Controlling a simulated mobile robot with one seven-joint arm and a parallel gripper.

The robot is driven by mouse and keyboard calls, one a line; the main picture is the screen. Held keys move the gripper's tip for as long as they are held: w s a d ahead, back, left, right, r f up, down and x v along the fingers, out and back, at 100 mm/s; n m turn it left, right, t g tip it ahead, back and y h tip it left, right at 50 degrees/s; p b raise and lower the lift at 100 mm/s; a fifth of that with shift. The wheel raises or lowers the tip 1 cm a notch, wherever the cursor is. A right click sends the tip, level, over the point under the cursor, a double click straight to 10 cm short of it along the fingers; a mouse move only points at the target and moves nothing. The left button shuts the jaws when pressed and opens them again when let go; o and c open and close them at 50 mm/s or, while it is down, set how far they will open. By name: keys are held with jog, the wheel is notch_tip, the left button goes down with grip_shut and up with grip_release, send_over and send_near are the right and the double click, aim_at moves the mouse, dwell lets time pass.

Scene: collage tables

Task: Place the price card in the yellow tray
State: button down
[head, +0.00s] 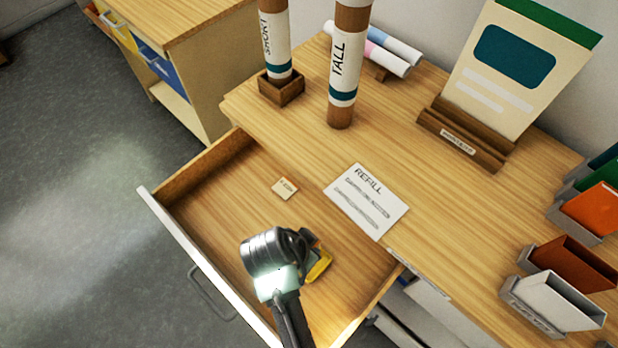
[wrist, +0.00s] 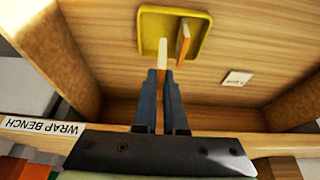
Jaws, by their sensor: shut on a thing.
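The yellow tray (wrist: 201,27) lies on the drawer floor. In the head view only part of the tray (head: 319,267) shows beside my gripper (head: 297,250), which hides the rest. In the wrist view my gripper (wrist: 166,82) is shut on a thin pale piece (wrist: 162,54), seen nearly edge-on over the tray; I take it to be the price card, but no print shows. I cannot tell whether it touches the tray. A thin brown piece (wrist: 184,40) shows beside it within the tray's outline. The held piece is hidden in the head view.
The drawer (head: 225,195) is pulled out; a small label (head: 285,188) lies on its floor, left of the tray in the head view. On the bench (head: 430,220) are a REFILL sheet (head: 367,201), TALL (head: 345,75) and SHORT (head: 275,40) tubes, and card holders at right.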

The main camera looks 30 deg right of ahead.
jog(key=shift+f, duration=2.75)
jog(key=shift+f, duration=0.2)
jog(key=c, duration=1.3)
grip_release()
jog(key=shift+o, duration=0.2)
